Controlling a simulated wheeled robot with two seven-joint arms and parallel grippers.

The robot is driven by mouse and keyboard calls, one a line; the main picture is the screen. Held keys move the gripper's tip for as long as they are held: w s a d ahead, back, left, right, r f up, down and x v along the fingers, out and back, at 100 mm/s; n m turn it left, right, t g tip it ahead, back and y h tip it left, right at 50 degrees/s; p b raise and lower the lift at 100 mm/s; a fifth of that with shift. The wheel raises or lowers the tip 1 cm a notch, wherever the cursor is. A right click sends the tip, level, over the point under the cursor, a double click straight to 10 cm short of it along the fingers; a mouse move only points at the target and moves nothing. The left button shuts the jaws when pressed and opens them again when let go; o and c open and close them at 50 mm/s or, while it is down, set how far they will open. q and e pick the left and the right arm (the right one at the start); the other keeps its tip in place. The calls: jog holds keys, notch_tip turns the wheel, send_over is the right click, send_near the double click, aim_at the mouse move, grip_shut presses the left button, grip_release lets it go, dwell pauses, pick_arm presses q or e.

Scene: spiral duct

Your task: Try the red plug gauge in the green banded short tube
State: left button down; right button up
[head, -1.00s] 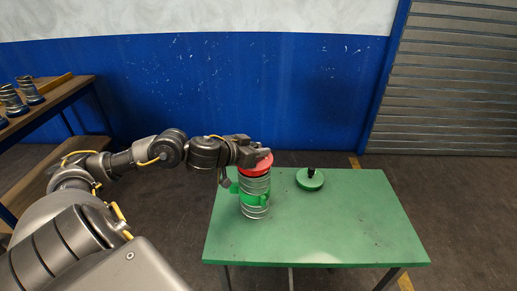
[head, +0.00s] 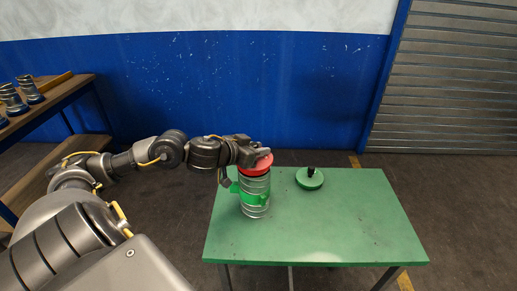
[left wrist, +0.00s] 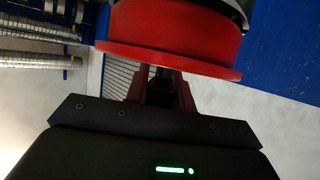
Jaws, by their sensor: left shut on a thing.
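The green banded short tube (head: 255,199) stands upright on the left part of the green table. It is ribbed grey metal with a green band around its middle. The red plug gauge (head: 262,168) is at the tube's top opening, its red flange showing above the rim. Whether its lower part is inside the tube is hard to tell. My left gripper (head: 258,154) is shut on the gauge from above. In the left wrist view the red gauge (left wrist: 175,40) fills the top, with a dark ring beside the red; the fingers are partly hidden behind its flange. My right gripper is not in view.
A green disc with a black handle (head: 310,179) lies on the table (head: 350,225) to the right of the tube. The table's right and front are clear. A wooden shelf (head: 55,100) at the left holds several metal ducts (head: 12,100).

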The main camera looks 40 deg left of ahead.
pick_arm(q)
jog(key=shift+p, duration=0.3)
jog(key=shift+f, duration=0.2)
dwell(0.8)
jog(key=c, duration=1.1)
grip_release()
